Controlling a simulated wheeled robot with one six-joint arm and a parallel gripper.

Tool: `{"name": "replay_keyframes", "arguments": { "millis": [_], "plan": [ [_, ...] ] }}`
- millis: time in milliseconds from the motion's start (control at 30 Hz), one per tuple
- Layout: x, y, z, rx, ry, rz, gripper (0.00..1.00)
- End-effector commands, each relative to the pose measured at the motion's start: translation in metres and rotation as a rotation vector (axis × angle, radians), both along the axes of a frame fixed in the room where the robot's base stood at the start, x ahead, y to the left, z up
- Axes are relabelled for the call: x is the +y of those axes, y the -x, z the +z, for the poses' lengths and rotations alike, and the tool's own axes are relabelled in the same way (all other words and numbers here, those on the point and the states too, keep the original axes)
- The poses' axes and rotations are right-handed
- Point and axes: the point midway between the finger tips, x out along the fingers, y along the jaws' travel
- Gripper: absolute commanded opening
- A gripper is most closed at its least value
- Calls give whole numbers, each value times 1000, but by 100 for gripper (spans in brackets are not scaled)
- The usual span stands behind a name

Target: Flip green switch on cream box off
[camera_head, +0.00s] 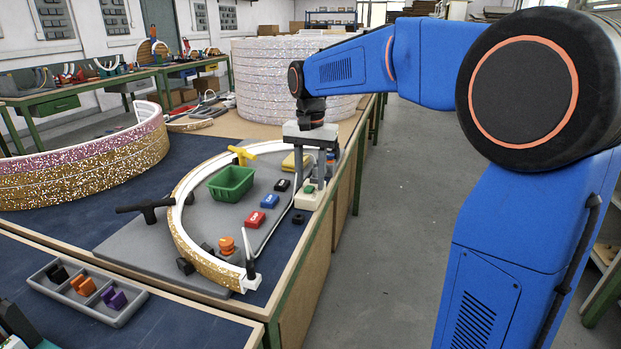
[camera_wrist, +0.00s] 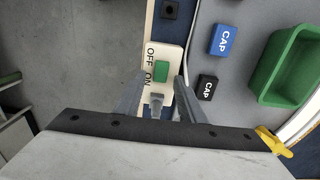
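The cream box (camera_head: 306,202) stands at the right edge of the grey work mat, under my gripper. Its green switch (camera_head: 309,189) shows in the head view, and the switch (camera_wrist: 161,71) also shows in the wrist view beside the printed words OFF and ON. I cannot tell which way the switch is tipped. My gripper (camera_wrist: 158,82) points down over the box, with its two fingers apart at either side of the box's ON end. A small pale knob-like part (camera_wrist: 156,102) shows between the fingers. Nothing is held.
A blue CAP block (camera_wrist: 226,40) and a black CAP block (camera_wrist: 208,87) lie right of the box. A green bin (camera_head: 231,184) and a red block (camera_head: 255,220) sit inside the glitter arc (camera_head: 210,262). Bare floor (camera_head: 400,220) lies right of the bench.

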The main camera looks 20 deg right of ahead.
Motion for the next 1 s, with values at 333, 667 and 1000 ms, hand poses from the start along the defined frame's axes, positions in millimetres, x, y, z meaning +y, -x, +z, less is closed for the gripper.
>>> {"name": "replay_keyframes", "arguments": {
  "millis": [333,667,1000],
  "plan": [
    [0,0,-2,0,0,0,24],
    [1,1,-1,-18,12,1,0],
    [6,9,0,-216,145,3,0]
  ]
}}
